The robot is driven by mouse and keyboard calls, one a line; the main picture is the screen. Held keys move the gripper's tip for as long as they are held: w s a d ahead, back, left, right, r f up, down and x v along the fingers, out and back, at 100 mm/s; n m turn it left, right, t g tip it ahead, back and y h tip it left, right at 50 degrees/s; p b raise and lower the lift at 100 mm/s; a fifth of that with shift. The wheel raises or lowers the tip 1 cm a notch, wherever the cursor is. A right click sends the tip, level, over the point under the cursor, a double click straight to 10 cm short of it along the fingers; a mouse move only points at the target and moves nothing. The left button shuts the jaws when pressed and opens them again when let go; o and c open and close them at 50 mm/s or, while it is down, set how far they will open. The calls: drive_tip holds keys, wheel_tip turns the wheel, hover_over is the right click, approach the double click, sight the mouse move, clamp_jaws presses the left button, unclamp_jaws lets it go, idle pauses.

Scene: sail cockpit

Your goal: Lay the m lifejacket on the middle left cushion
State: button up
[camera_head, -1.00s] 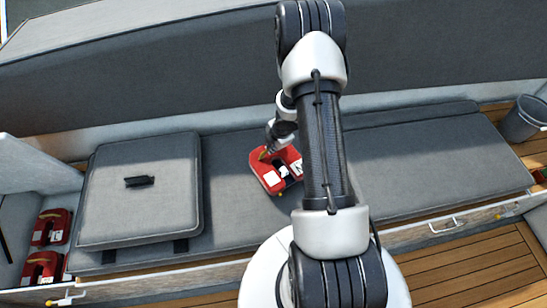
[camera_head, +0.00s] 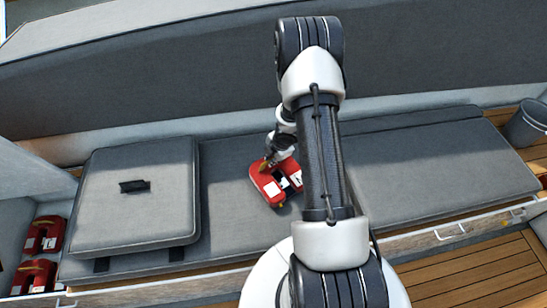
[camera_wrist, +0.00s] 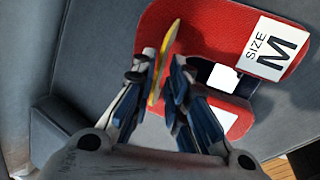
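The m lifejacket (camera_head: 267,187) is red with white labels. It is over the grey seat cushion (camera_head: 225,170) in the middle of the bench, left of my arm in the head view. In the wrist view the lifejacket (camera_wrist: 215,22) shows a white label reading "SIZE M". I cannot tell whether the lifejacket touches the cushion. My arm hides part of its right side.
A loose grey cushion (camera_head: 140,210) with a black handle (camera_head: 135,186) lies on the bench's left. More red lifejackets (camera_head: 44,236) sit in an open locker at far left. A grey bucket (camera_head: 527,122) stands at far right. The backrest (camera_head: 160,75) runs behind.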

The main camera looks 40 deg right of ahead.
drive_tip(key=shift+o, duration=1.2)
drive_tip(key=p+v, duration=0.6)
drive_tip(key=v, duration=0.6)
wheel_tip(320, 180, up, 14)
drive_tip(key=m+h, duration=0.3)
drive_tip(key=m, duration=0.1)
hover_over(279, 173)
drive_tip(key=w, duration=0.2)
drive_tip(key=s+a+r+m+h, duration=0.1)
drive_tip(key=s+a+r+m, duration=0.1)
drive_tip(key=r, duration=0.4)
drive_tip(key=s+a+r+m, duration=0.1)
drive_tip(key=a+r+m, duration=0.15)
drive_tip(key=r, duration=0.25)
drive_tip(key=s+a+r+m+y, duration=0.1)
drive_tip(key=s+a+r+m, duration=0.2)
drive_tip(key=s+a, duration=0.3)
drive_tip(key=s+a+r+m+y, duration=0.1)
drive_tip(key=s+a+r+m, duration=0.1)
drive_tip(key=s+a, duration=0.4)
drive_tip(key=s+a+r+m+t+y, duration=0.1)
drive_tip(key=s+a+r+m+y, duration=0.1)
drive_tip(key=s+a+r, duration=0.3)
drive_tip(key=shift+s+a+m, duration=0.4)
drive_tip(key=shift+s+m, duration=0.45)
drive_tip(key=shift+s, duration=0.2)
drive_tip(key=shift+c, duration=0.2)
